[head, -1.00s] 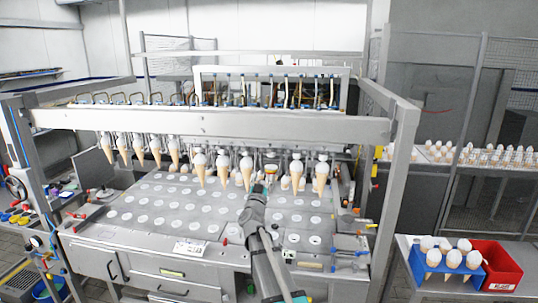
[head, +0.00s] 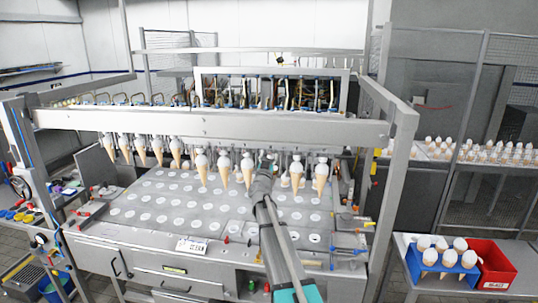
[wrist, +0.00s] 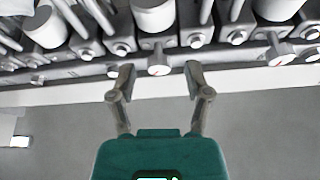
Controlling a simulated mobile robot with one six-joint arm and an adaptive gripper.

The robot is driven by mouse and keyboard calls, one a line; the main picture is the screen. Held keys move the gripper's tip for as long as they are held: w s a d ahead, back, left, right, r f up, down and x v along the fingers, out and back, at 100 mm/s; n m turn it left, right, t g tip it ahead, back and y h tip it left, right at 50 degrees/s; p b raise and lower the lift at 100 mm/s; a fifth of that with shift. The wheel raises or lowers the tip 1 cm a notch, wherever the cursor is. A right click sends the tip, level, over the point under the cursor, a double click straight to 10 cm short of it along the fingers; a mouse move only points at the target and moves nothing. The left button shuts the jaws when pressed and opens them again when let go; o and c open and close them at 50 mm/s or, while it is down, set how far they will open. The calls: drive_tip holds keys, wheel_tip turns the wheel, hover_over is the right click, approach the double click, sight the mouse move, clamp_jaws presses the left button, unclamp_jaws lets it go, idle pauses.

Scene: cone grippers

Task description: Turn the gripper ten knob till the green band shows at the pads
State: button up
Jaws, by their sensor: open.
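A row of cone grippers hangs under the machine's front beam, several of them with white-topped cones (head: 224,170). My gripper (head: 267,160) is raised among the right-hand ones in the head view, and my arm hides part of the row there. In the wrist view my gripper (wrist: 158,71) is open, its two fingers apart and pointing at the row. A small round knob (wrist: 158,70) with a red mark shows between the fingertips, with no contact visible. I cannot read which knob is number ten. No green band is visible at this knob.
Similar knobs sit close on both sides, one at the right (wrist: 283,60) with a red mark. The perforated plate (head: 165,190) lies below. A blue rack of cones (head: 435,268) and a red bin (head: 500,270) stand at the right.

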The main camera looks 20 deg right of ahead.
drive_tip(key=shift+w+d+r, duration=0.1)
drive_tip(key=shift+w, duration=0.1)
drive_tip(key=shift+c, duration=0.2)
clamp_jaws()
drive_tip(key=shift+n, duration=0.5)
drive_tip(key=shift+d+n+t+y, duration=0.1)
drive_tip(key=shift+n+t+y, duration=0.6)
drive_tip(key=shift+n+y, duration=1.1)
drive_tip(key=shift+n+h, duration=0.4)
